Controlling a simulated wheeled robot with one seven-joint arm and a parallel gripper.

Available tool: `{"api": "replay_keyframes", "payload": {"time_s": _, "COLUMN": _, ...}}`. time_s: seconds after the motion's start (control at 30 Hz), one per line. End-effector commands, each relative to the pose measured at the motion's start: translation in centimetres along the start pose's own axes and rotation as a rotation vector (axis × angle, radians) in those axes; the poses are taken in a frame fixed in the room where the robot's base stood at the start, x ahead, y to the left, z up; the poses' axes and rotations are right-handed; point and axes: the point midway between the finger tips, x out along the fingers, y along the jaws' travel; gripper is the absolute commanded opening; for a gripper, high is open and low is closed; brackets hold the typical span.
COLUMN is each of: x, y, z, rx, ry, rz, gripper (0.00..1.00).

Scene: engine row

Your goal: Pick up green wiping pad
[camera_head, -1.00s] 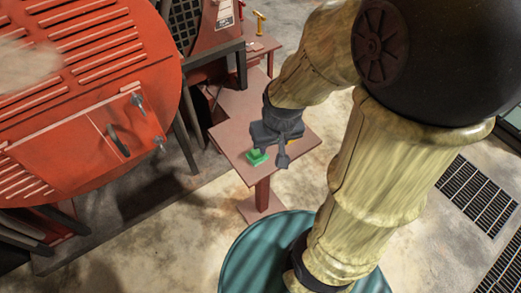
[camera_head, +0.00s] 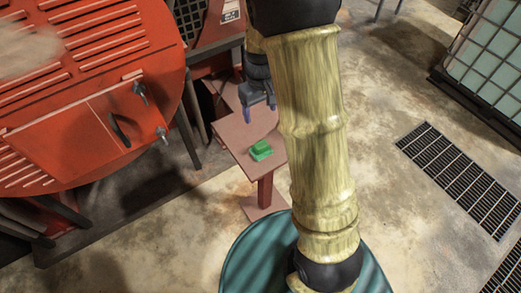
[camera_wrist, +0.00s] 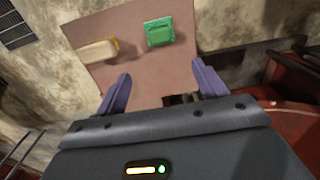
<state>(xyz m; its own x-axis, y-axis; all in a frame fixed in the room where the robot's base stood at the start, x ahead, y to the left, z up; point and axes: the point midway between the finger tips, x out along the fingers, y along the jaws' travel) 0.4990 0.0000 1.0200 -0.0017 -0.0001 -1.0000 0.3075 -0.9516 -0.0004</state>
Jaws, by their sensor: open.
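The green wiping pad (camera_head: 261,150) lies on a small reddish-brown table (camera_head: 236,134) in the head view. In the wrist view the green pad (camera_wrist: 159,32) lies on the table top, beyond my fingertips and a little right of the middle. My gripper (camera_wrist: 159,90) is open and empty, its two purple fingers apart, with the pad clear of them. In the head view my gripper (camera_head: 247,112) is above the table's far part, partly hidden by my arm.
A pale block with a yellow end (camera_wrist: 98,49) lies on the table left of the pad in the wrist view. A big red engine housing (camera_head: 80,90) stands left of the table. Floor grates (camera_head: 460,175) and open floor are at the right.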

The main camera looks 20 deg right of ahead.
Motion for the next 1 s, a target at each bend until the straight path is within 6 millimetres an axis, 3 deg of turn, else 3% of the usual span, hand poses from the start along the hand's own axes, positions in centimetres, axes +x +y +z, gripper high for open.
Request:
{"api": "replay_keyframes", "payload": {"time_s": 0.4, "x": 0.7, "y": -0.1, "z": -0.1, "rx": -0.004, "ry": -0.001, "rz": 0.0, "gripper": 0.71}}
{"api": "replay_keyframes", "payload": {"time_s": 1.0, "x": 10.7, "y": -0.1, "z": 0.1, "rx": 0.0, "ry": -0.004, "rz": -0.002, "gripper": 0.71}}
